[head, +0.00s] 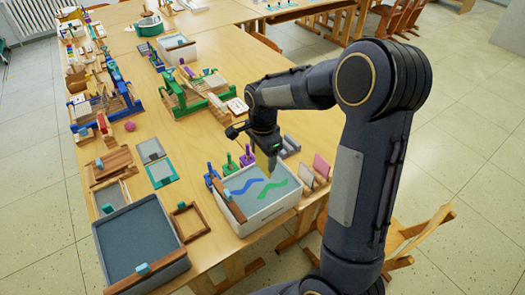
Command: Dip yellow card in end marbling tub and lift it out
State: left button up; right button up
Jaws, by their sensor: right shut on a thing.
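The marbling tub (272,215) is white, with grey liquid that carries a blue and a green wavy streak. It stands near the table's right edge. My right gripper (268,148) reaches in from the right over the tub's far side, pointing down. Whether the card's lower edge touches the liquid I cannot tell. A brown wooden bar (229,201) with a blue block lies along the tub's left side. My left gripper is out of view.
A large grey tub (141,240) stands at the front left, with a small wooden frame (188,219) between the tubs. Pink and white cards (321,166) stand right of the marbling tub. Purple and green pegs (229,162) stand behind it. A green rack (190,97) is farther back.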

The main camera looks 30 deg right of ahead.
aim_at(262, 167)
jog(key=shift+a+f+b, duration=0.15)
jog(key=shift+f+b, duration=0.45)
jog(key=shift+f, duration=0.2)
jog(key=shift+f+b, duration=5.45)
jog(key=shift+f, duration=1.7)
jog(key=shift+r, duration=0.1)
jog(key=shift+r+p, duration=4.15)
jog(key=shift+r, duration=0.95)
jog(key=shift+r+p, duration=2.2)
jog(key=shift+r, duration=0.55)
